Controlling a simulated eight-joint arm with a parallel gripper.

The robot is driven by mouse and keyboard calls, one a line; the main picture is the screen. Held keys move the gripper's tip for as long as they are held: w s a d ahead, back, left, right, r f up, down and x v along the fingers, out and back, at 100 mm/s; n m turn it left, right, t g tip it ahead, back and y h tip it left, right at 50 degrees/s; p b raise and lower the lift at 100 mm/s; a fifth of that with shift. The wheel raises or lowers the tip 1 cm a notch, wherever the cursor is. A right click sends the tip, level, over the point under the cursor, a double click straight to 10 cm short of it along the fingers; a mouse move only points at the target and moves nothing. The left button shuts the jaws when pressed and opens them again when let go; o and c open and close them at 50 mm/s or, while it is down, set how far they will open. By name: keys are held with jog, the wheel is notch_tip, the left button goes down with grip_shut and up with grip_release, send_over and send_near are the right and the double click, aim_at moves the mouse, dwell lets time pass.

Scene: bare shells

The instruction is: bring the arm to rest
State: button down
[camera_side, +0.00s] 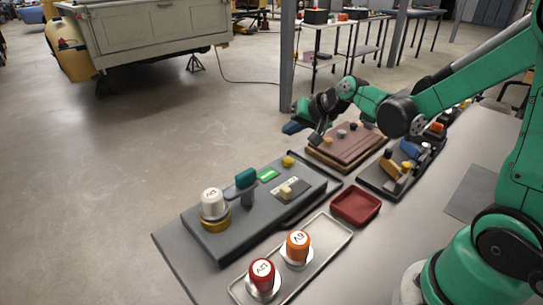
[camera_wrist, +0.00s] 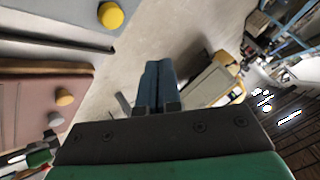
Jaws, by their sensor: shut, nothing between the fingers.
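My green arm reaches in from the right in the side view. My gripper (camera_side: 292,127) is raised above the far end of the bench, over the bare floor just left of a brown board (camera_side: 350,150), and points left. In the wrist view its blue fingers (camera_wrist: 157,80) are pressed together with nothing between them. The fingers touch nothing that I can see.
A dark grey panel (camera_side: 240,237) carries a white 12V cylinder (camera_side: 213,204), a teal lever (camera_side: 246,179) and a yellow knob (camera_side: 288,161). A tray (camera_side: 327,240) holds a red cylinder (camera_side: 262,277) and an orange cylinder (camera_side: 298,246). A red dish (camera_side: 357,206) is empty.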

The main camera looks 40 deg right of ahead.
jog(key=s+a+r+n+g, duration=0.1)
jog(key=s+a+n, duration=0.2)
jog(key=s, duration=0.3)
jog(key=s+a+r+n+g+h, duration=0.1)
jog(key=s+a+r+n, duration=0.1)
jog(key=s+a+n, duration=0.2)
jog(key=shift+s+n, duration=0.4)
jog(key=shift+s, duration=0.8)
